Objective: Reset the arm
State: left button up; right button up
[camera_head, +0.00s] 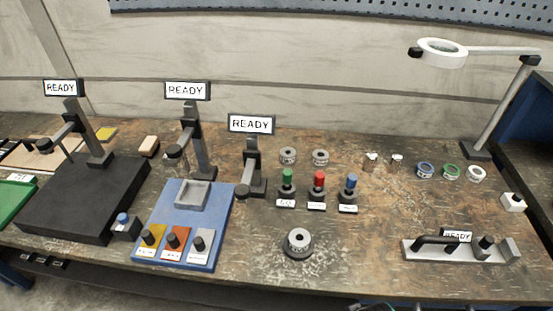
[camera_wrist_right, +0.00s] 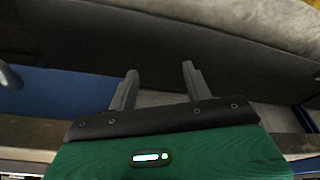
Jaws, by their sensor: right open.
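Three dark arm stands stand on the workbench in the head view, each with a READY sign. The left stand (camera_head: 98,150) rises from a wide black base (camera_head: 85,200). The middle stand (camera_head: 190,135) is behind a blue base (camera_head: 190,255) with yellow, orange and grey knob plates. The right stand (camera_head: 252,170) has a short arm reaching down to the left. I cannot tell which one the task means. My right gripper (camera_wrist_right: 160,85) is open and empty in the right wrist view, away from these stands. My left gripper is not in view.
Green, red (camera_head: 318,185) and blue knobs stand mid-bench, with a round dial (camera_head: 298,243) in front. A metal bar with a dark handle (camera_head: 435,240) lies at front right. A ring lamp (camera_head: 440,53) overhangs the back right. Several small rings lie below it.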

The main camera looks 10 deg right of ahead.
jog(key=s+f+g+b, duration=0.1)
jog(key=s+f, duration=0.2)
jog(key=f, duration=1)
jog(key=s+f+b, duration=0.1)
jog(key=s+f, duration=0.1)
jog(key=f, duration=1.1)
jog(key=s+d+f+b, duration=0.1)
jog(key=s+d+f, duration=0.1)
jog(key=s+f, duration=0.6)
jog(key=s+d+f+g+b, duration=0.1)
jog(key=s+f, duration=0.8)
jog(key=shift+d, duration=0.4)
